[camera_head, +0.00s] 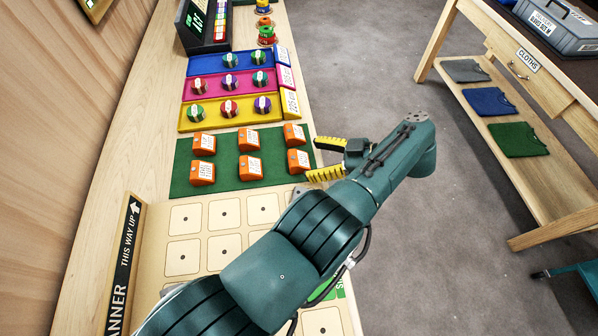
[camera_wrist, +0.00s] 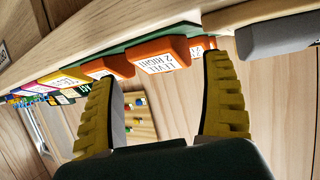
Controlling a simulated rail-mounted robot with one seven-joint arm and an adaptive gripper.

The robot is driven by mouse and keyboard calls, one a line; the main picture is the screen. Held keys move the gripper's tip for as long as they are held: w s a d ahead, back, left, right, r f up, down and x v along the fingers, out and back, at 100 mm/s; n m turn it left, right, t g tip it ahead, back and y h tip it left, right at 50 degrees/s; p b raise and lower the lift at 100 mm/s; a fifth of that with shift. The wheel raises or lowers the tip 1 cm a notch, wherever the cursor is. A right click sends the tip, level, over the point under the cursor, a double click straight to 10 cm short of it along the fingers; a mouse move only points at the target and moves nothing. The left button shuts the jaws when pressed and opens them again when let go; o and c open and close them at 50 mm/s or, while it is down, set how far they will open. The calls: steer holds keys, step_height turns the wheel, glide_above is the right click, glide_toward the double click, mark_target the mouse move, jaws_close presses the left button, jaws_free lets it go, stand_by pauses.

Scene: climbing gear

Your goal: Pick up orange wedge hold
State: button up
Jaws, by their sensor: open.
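Several orange wedge holds with white labels sit in two rows on a green mat (camera_head: 180,180) in the head view. The nearest orange wedge hold (camera_head: 298,161) is at the right end of the lower row. My gripper (camera_head: 313,159) is open at the mat's right edge, its yellow ribbed fingers pointing left toward that hold. In the wrist view, an orange wedge hold (camera_wrist: 160,54) labelled "LEVEL 2 RIGHT" shows ahead, between the open fingertips. Contact with it cannot be seen. Another orange hold (camera_wrist: 110,66) shows behind the left finger.
A board with marked squares (camera_head: 183,257) lies below the mat, partly hidden by my arm. Yellow (camera_head: 190,125), pink and blue trays with round pieces stand beyond the mat. Open floor (camera_head: 370,80) separates this bench from a wooden table (camera_head: 500,50) with folded cloths.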

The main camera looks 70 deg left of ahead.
mark_target(302, 160)
steer(key=shift+s+a+p, duration=0.25)
steer(key=shift+s+p, duration=0.15)
steer(key=shift+p, duration=0.45)
steer(key=shift+p+x, duration=0.65)
steer(key=shift+x, duration=1.3)
steer(key=shift+d+f, duration=0.1)
steer(key=shift+f, duration=0.05)
steer(key=shift+c, duration=0.4)
steer(key=c, duration=1)
